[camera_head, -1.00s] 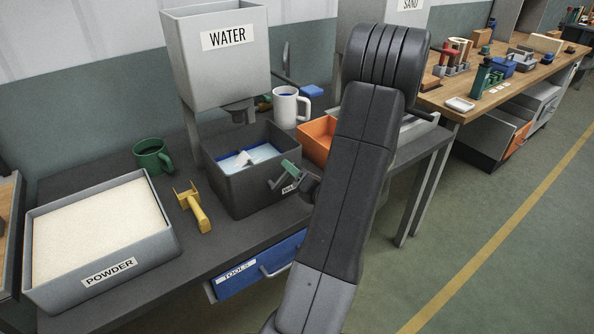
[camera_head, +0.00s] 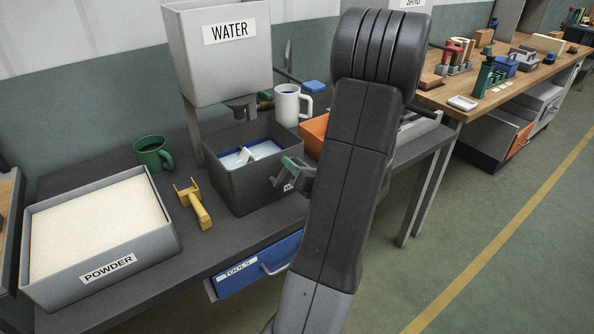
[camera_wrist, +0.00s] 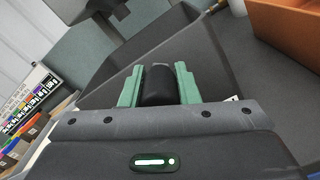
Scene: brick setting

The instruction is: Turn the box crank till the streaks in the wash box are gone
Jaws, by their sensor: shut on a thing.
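The dark grey wash box (camera_head: 232,185) stands on the bench under the water spout, holding pale blue liquid (camera_head: 233,160) and a white paddle (camera_head: 247,153). Streaks are too small to tell from the paddle and liquid. My gripper (camera_head: 288,172) is at the box's right front side. In the wrist view its green fingers (camera_wrist: 158,84) are shut on the black crank knob (camera_wrist: 158,86), one on each side. The rest of the crank is hidden behind the gripper. The box wall (camera_wrist: 215,55) rises just beyond the knob.
A water hopper (camera_head: 222,65) hangs above the box. A powder tray (camera_head: 150,255), yellow tool (camera_head: 196,205) and green mug (camera_head: 153,153) are left. A white mug (camera_head: 287,104) and orange bin (camera_head: 314,133) are behind and right. A blue tools drawer (camera_head: 255,268) is below.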

